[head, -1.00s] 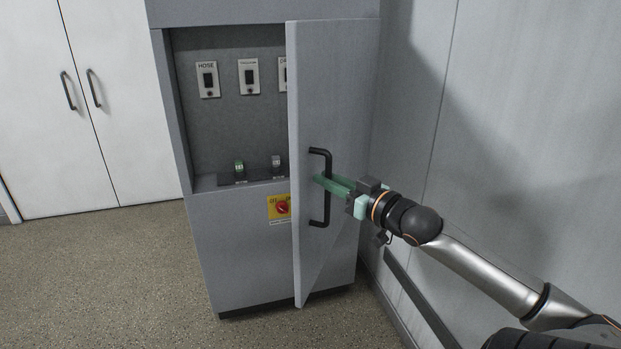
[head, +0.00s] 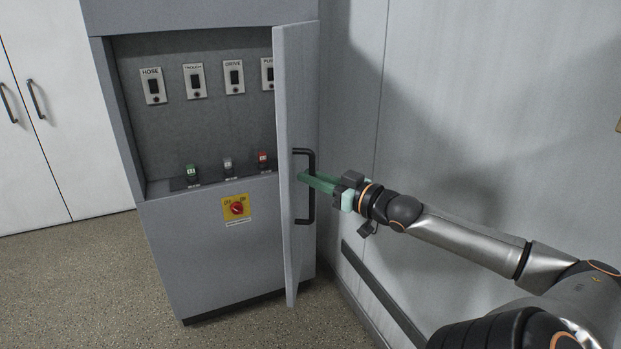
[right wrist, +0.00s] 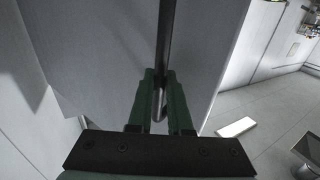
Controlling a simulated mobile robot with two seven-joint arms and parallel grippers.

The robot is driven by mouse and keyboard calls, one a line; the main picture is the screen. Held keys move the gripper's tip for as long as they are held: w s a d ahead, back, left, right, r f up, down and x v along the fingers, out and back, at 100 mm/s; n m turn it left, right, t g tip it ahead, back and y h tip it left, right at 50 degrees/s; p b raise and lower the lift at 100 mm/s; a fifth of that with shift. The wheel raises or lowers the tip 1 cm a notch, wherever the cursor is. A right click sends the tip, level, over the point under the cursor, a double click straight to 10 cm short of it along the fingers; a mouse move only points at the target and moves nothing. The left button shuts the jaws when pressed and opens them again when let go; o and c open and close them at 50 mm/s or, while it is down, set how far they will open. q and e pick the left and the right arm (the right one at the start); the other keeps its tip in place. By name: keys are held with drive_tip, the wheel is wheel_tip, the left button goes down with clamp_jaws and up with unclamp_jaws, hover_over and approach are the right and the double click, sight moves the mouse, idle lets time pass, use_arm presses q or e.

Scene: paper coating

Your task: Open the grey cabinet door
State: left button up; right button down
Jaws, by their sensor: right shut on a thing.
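The grey cabinet door (head: 290,251) stands open, swung out from the right side of the grey cabinet (head: 188,262). Its black handle (head: 312,192) is upright on the door's outer face. My right gripper (head: 303,180), with green fingers, is shut on the handle. In the right wrist view the dark handle bar (right wrist: 166,50) runs between the two green fingers (right wrist: 161,106), beside the door's pale face. My left gripper is not in view.
Inside the cabinet are several labelled switches (head: 194,80) and a shelf with green, grey and red knobs. A yellow panel with a red rotary switch (head: 237,208) is on the front. A wall stands close on the right. Floor (head: 80,290) is free at the front left.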

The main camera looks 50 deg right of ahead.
drive_tip(key=shift+d+r, duration=0.15)
drive_tip(key=shift+d, duration=0.05)
drive_tip(key=c, duration=0.8)
unclamp_jaws()
drive_tip(key=shift+w, duration=0.1)
drive_tip(key=shift+c, duration=0.2)
drive_tip(key=shift+a, duration=0.1)
